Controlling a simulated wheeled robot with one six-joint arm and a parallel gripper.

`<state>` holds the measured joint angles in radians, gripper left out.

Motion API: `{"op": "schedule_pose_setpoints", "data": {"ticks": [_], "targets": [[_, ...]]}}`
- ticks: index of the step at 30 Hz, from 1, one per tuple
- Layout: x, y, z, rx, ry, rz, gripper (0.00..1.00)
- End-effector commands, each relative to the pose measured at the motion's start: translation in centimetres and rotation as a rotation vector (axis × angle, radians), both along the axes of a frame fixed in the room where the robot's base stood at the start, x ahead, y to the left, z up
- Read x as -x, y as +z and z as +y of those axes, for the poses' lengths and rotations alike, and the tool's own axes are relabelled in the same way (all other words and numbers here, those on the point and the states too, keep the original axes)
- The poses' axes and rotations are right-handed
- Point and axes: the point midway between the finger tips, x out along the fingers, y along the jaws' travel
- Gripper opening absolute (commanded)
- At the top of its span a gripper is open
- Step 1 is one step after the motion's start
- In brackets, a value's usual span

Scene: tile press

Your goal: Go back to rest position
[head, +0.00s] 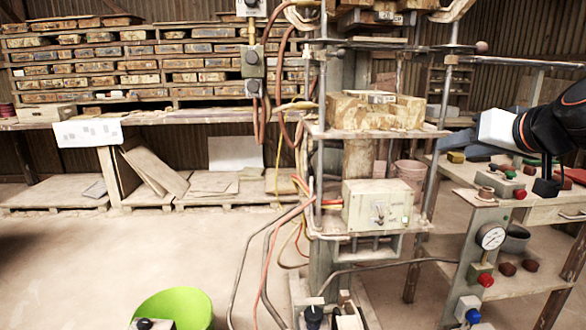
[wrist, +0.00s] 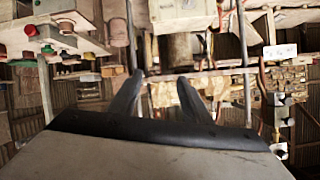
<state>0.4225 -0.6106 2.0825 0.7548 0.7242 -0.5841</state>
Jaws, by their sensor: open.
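In the wrist view my gripper (wrist: 158,84) shows two dark fingers spread apart with nothing between them. The wrist view appears upside down, with the press behind the fingers. In the head view part of my arm (head: 560,120) reaches in from the right edge, over the workbench.
A pressure gauge (head: 490,236) and red and blue buttons sit on a panel right of the press. A green tub (head: 180,308) stands on the floor at front left. Shelves (head: 150,65) of moulds line the back wall. Hoses hang beside the press. The left floor is mostly clear.

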Motion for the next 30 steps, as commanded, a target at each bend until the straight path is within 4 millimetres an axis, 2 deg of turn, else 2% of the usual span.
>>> {"op": "schedule_pose_setpoints", "data": {"ticks": [1, 6, 10, 15, 18, 21, 24, 30], "targets": [[0.9, -2.9, 1.5, 0.001, 0.027, 0.059, 0.44], [4.8, -12.2, 4.7, 0.019, 0.082, 0.264, 0.44], [8.6, -19.1, 6.2, 0.059, 0.108, 0.42, 0.44], [13.8, -26.8, 6.6, 0.135, 0.115, 0.595, 0.44], [16.0, -29.7, 6.2, 0.179, 0.111, 0.663, 0.44], [17.5, -31.5, 5.8, 0.209, 0.103, 0.703, 0.44], [18.1, -32.3, 5.6, 0.223, 0.098, 0.722, 0.44], [18.2, -32.4, 5.5, 0.225, 0.096, 0.725, 0.44]]}}
